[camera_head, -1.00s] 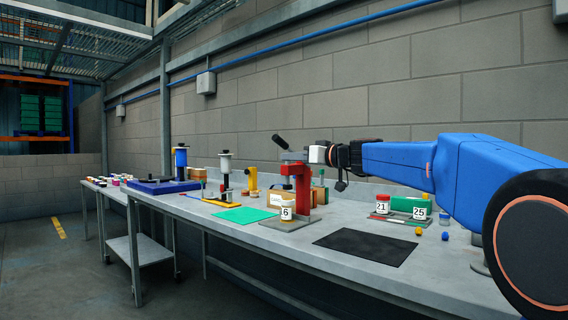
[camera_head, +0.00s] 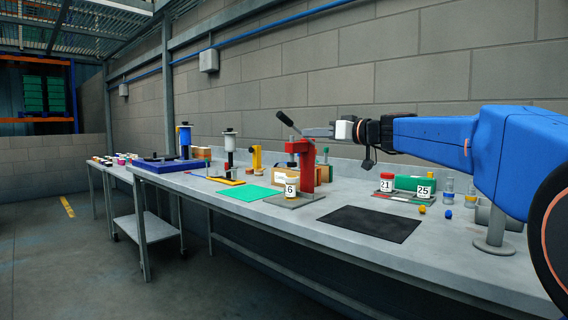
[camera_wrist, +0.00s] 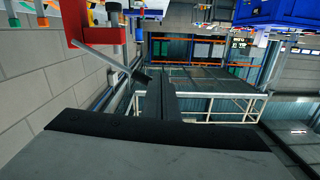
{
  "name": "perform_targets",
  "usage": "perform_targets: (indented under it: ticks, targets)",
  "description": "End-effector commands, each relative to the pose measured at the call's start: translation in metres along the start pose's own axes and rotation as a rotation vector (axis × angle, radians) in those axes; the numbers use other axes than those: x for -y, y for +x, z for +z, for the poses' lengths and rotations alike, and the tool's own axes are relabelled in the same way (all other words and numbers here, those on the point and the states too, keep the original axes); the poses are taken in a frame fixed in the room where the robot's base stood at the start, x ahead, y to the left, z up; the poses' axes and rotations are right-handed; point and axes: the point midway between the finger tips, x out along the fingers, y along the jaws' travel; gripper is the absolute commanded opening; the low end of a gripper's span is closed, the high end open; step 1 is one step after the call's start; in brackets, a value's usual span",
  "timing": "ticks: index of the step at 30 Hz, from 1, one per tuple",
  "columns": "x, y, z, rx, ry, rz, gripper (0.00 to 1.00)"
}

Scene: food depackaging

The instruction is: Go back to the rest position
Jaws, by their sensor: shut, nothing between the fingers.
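My gripper (camera_head: 318,132) is shut and empty at the end of my blue arm, pointing left, above the bench and level with the top of the red lever press. In the wrist view my closed fingers (camera_wrist: 160,98) reach forward with nothing between them. The red press (camera_head: 307,160) stands on a grey plate, with the jar marked 6 (camera_head: 291,189) at its front. The press also shows at the top left of the wrist view (camera_wrist: 88,22). The gripper appears close to the black lever (camera_head: 288,122); I cannot tell the exact gap.
The grey bench (camera_head: 440,262) carries a black mat (camera_head: 368,224), a green mat (camera_head: 247,193), jars marked 21 (camera_head: 386,183) and 25 (camera_head: 424,192), and small balls. More presses stand to the left. A block wall (camera_head: 440,80) rises behind. The floor in front is clear.

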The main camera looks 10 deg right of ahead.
Motion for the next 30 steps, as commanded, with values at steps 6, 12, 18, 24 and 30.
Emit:
perform_targets:
  ticks: [6, 12, 18, 24, 30]
  targets:
    - [0.03, -0.012, 0.038, 0.098, 0.042, -0.007, 0.0]
    - [0.087, -0.051, 0.133, 0.335, 0.14, 0.015, 0.0]
    - [0.131, -0.11, 0.233, 0.569, 0.223, 0.093, 0.0]
    - [0.16, -0.182, 0.33, 0.776, 0.275, 0.225, 0.0]
    - [0.174, -0.262, 0.419, 0.941, 0.293, 0.402, 0.0]
